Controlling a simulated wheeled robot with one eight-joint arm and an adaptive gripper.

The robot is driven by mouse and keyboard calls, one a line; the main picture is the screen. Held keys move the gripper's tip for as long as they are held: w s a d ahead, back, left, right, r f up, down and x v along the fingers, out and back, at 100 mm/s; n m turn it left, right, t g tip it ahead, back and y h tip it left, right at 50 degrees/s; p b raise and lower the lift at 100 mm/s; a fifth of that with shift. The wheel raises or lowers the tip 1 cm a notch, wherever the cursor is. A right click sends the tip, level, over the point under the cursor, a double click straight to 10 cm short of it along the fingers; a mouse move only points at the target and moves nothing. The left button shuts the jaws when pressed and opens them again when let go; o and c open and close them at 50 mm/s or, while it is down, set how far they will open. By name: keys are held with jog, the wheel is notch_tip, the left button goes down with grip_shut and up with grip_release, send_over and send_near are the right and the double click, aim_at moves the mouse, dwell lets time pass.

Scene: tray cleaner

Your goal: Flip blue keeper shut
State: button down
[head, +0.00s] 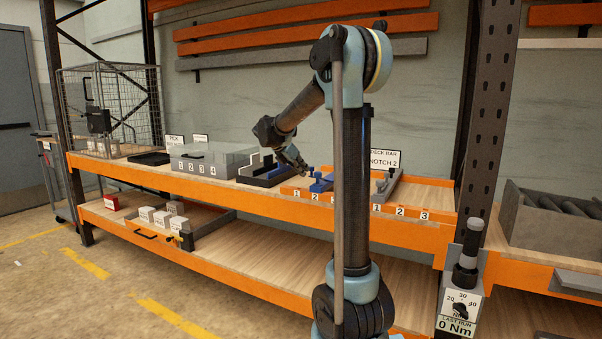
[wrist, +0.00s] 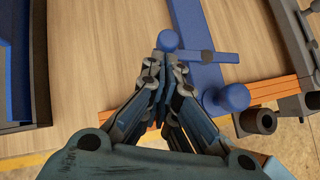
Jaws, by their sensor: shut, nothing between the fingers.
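The blue bar (wrist: 197,28) lies on the wooden deck in the wrist view, and its blue parts show small in the head view (head: 320,186). A second, larger blue knob (wrist: 235,97) sits at the bar's near end. I cannot tell which of these parts is the keeper. My gripper (wrist: 167,62) is shut and empty, its fingertips just below the smaller knob. Whether they touch it is unclear. In the head view my gripper (head: 298,163) is above the deck.
A dark blue-lined tray (wrist: 25,75) lies to the left in the wrist view. A grey fixture (wrist: 262,120) stands at the right near the orange shelf edge (wrist: 280,88). A "NOTCH 2" sign (head: 385,160) stands behind. Bare wood lies between tray and bar.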

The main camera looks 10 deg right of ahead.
jog(key=shift+w, duration=0.1)
jog(key=shift+w+m+g, duration=0.2)
jog(key=shift+m+g, duration=0.1)
jog(key=shift+m, duration=0.1)
